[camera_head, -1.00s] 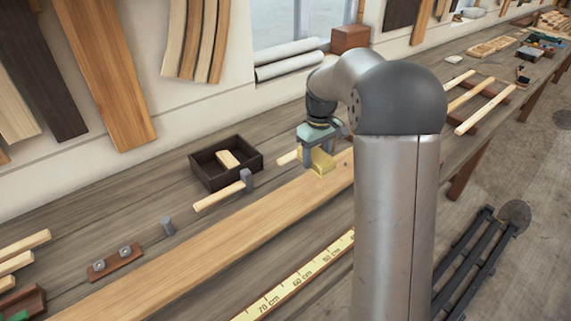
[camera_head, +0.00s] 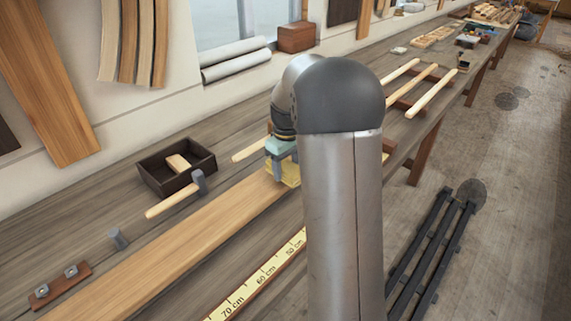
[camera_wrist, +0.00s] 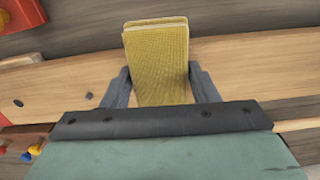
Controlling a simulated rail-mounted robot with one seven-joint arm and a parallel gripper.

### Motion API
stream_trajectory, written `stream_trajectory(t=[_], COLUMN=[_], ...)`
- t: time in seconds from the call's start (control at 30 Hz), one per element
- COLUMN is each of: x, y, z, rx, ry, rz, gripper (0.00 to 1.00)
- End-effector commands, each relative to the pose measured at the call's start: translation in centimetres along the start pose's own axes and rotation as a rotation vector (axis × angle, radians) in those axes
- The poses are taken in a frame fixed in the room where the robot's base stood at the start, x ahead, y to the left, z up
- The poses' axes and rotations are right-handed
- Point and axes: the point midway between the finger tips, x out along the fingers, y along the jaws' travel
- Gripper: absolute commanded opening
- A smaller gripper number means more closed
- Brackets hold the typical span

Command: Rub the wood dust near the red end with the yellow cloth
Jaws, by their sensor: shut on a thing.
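My gripper (camera_wrist: 160,88) is shut on the folded yellow cloth (camera_wrist: 158,55), which sticks out past the fingertips in the wrist view. In the head view the cloth (camera_head: 291,176) is at the surface of the long pale plank (camera_head: 195,225), partly hidden by my arm; I cannot tell whether it touches. In the wrist view the plank (camera_wrist: 245,70) runs across under the cloth. A little red shows at the plank's left edge (camera_wrist: 4,121), but I cannot make out the red end clearly. I cannot make out the wood dust; small dark spots lie on the plank left of my gripper.
A dark open box (camera_head: 150,166) with a wooden block, a mallet (camera_head: 172,203) and a measuring strip (camera_head: 262,276) lie beside the plank. In the wrist view a red object (camera_wrist: 20,14) is at top left, and small coloured knobs (camera_wrist: 32,150) are at lower left.

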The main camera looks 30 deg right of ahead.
Motion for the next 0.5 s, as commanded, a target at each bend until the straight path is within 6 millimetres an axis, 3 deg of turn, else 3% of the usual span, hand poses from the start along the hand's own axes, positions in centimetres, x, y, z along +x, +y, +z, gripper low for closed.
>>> stream_trajectory(t=[0.17,0.27,0.5], x=[2.4,1.9,2.1], y=[0.1,0.2,0.5], z=[0.1,-0.9,-2.8], rx=[0.003,0.005,0.012], ry=[-0.002,-0.001,-0.001], rz=[-0.001,-0.001,-0.001], gripper=[0.36,0.29,0.29])
